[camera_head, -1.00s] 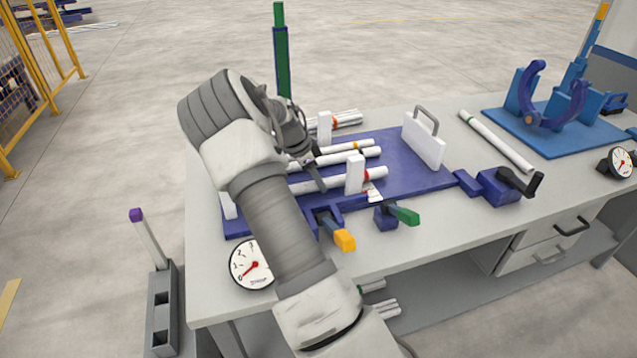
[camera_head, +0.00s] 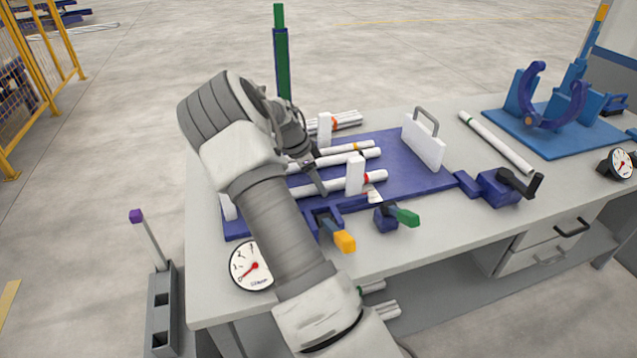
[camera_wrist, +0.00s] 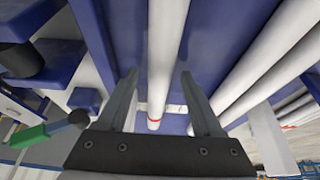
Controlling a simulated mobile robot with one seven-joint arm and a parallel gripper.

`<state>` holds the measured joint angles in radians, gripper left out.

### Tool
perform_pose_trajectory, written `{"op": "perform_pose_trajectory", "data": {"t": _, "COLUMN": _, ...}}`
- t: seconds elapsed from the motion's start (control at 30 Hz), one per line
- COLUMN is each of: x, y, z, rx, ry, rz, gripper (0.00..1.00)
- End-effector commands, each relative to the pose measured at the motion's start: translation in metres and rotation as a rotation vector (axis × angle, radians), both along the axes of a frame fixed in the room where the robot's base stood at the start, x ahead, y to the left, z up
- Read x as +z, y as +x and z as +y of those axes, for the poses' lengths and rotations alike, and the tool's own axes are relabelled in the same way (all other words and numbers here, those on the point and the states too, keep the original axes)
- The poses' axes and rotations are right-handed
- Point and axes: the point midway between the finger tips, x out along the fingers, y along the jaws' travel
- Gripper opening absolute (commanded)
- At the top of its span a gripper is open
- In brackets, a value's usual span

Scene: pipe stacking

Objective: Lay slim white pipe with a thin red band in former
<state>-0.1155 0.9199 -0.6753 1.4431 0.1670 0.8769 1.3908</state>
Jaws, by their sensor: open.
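The slim white pipe with a thin red band (camera_head: 338,184) lies over the blue base plate of the former (camera_head: 412,184), at a white upright block (camera_head: 355,174). Its red band shows near its right end. In the wrist view the pipe (camera_wrist: 165,50) runs between my fingers, with the red band near the gripper body. My gripper (camera_wrist: 158,78) is open, one finger on each side of the pipe, with gaps visible. In the head view my gripper (camera_head: 320,188) is low by the pipe, partly hidden by my arm. Whether the fingers touch the pipe cannot be told.
Other white pipes (camera_head: 360,154) lie just behind, one with a yellow band. A white handled plate (camera_head: 423,145) stands at the plate's right. A yellow-handled clamp (camera_head: 343,240) and a green-handled clamp (camera_head: 405,215) line the front edge. A gauge (camera_head: 251,266) is at front left.

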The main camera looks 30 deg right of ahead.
Motion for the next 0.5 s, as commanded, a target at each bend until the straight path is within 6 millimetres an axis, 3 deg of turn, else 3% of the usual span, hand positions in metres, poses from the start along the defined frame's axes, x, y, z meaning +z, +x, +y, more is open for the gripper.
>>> {"op": "perform_pose_trajectory", "data": {"t": 0.3, "x": 0.063, "y": 0.008, "z": 0.026, "rx": 0.003, "ry": 0.000, "rz": -0.004, "gripper": 0.68}}
{"op": "perform_pose_trajectory", "data": {"t": 0.5, "x": 0.094, "y": 0.011, "z": 0.038, "rx": 0.003, "ry": 0.000, "rz": -0.002, "gripper": 0.68}}
